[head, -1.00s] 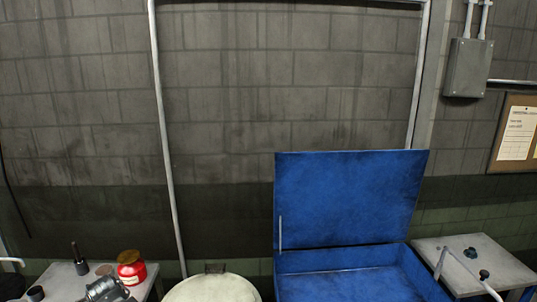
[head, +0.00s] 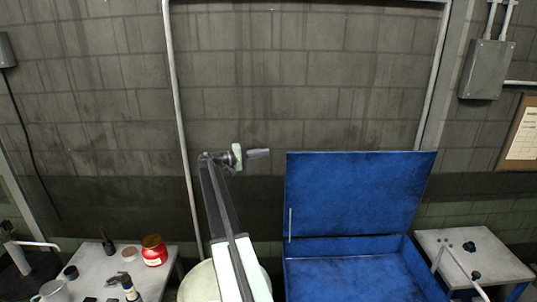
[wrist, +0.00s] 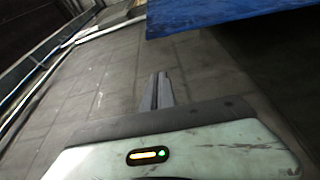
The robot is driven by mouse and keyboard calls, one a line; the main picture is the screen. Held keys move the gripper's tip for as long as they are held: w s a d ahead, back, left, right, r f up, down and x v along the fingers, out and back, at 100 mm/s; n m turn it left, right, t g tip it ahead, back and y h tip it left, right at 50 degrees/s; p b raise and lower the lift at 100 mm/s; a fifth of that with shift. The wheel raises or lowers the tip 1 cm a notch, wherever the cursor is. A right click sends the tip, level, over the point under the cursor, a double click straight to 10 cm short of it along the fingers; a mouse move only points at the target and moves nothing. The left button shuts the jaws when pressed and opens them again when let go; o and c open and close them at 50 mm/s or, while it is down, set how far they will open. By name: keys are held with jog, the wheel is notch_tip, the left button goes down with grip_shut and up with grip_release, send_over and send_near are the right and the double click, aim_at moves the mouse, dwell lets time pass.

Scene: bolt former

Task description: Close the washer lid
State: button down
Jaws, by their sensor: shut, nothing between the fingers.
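The blue washer (head: 355,276) stands at the lower right of the head view, its open tub facing up. Its blue lid (head: 355,195) stands raised and upright behind the tub, with a thin grey rod at its left edge. My gripper (head: 262,153) is level with the lid's top edge and a little to its left, apart from it in the picture. In the wrist view the fingers (wrist: 161,88) are together and empty. A blue panel (wrist: 228,15), likely the lid, crosses the top right of that view.
A round pale drum (head: 203,284) stands left of the washer, partly behind my arm. A table at left holds a red can (head: 154,250) and small parts. A grey side table (head: 488,257) stands right of the washer. A block wall and pipe (head: 184,130) are behind.

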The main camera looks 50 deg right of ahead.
jog(key=s+d, duration=0.4)
jog(key=s, duration=0.3)
dwell(0.3)
